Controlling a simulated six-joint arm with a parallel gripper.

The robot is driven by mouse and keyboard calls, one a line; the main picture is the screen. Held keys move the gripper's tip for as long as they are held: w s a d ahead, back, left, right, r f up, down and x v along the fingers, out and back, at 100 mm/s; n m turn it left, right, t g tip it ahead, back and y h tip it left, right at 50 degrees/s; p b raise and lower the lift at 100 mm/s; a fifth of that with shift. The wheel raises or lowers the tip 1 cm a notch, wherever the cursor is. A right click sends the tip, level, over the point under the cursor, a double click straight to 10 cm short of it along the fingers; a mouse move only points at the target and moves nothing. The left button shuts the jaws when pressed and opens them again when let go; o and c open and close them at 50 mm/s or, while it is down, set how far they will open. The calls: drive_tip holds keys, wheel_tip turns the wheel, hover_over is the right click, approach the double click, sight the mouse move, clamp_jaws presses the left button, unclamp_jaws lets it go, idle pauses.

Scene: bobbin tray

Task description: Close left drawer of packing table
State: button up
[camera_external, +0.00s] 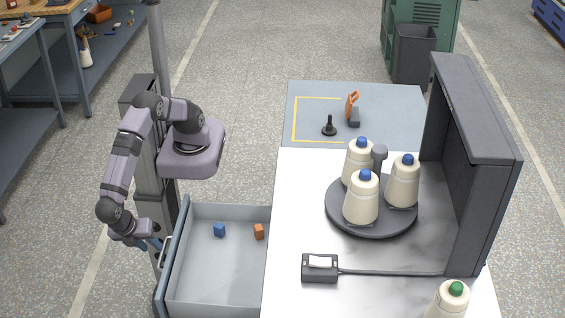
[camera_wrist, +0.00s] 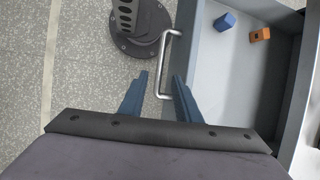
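The left drawer (camera_external: 215,285) of the packing table (camera_external: 300,215) is pulled well out to the left. Its silver bar handle (camera_wrist: 162,62) is on the drawer's outer front face, and the drawer's inside also shows in the wrist view (camera_wrist: 232,75). My gripper (camera_wrist: 162,76) is open, with its blue fingers apart and the handle between them in the picture. I see a gap on each side of the bar. In the external view my gripper (camera_external: 157,244) is low beside the drawer front; whether it touches the handle cannot be told.
A blue block (camera_external: 219,230) and an orange block (camera_external: 259,231) lie in the drawer. On the tabletop stand a round dark tray (camera_external: 343,222) with three cream bobbins and a small black device (camera_external: 320,274). Open floor lies left of the drawer.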

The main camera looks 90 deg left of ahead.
sight(161, 254)
drive_tip(key=shift+p+x, duration=0.45)
drive_tip(key=shift+x, duration=2.75)
drive_tip(key=shift+c, duration=0.5)
clamp_jaws()
